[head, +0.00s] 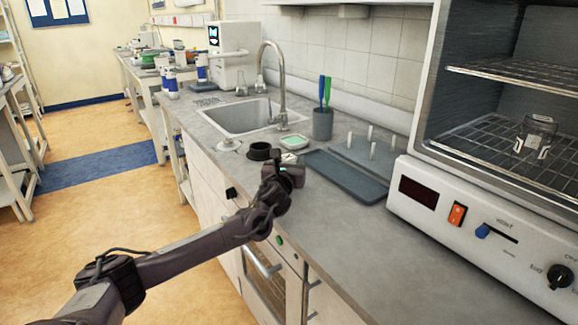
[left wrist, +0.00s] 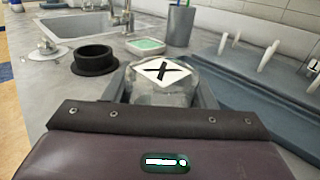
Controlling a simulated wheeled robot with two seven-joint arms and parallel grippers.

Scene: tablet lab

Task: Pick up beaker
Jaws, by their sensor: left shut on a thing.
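My left gripper (head: 288,172) is over the counter in front of the sink area. In the left wrist view its two fingers (left wrist: 166,92) are shut on a clear glass beaker (left wrist: 150,92) with a white top face marked by a black X. The gripper body hides the lower part of this beaker, and in the head view the gripper hides most of it. My right gripper is not in view.
A grey drying tray with pegs (head: 347,175), a pen cup (head: 322,124) and the sink (head: 240,116) lie behind. The counter front (head: 335,235) is clear.

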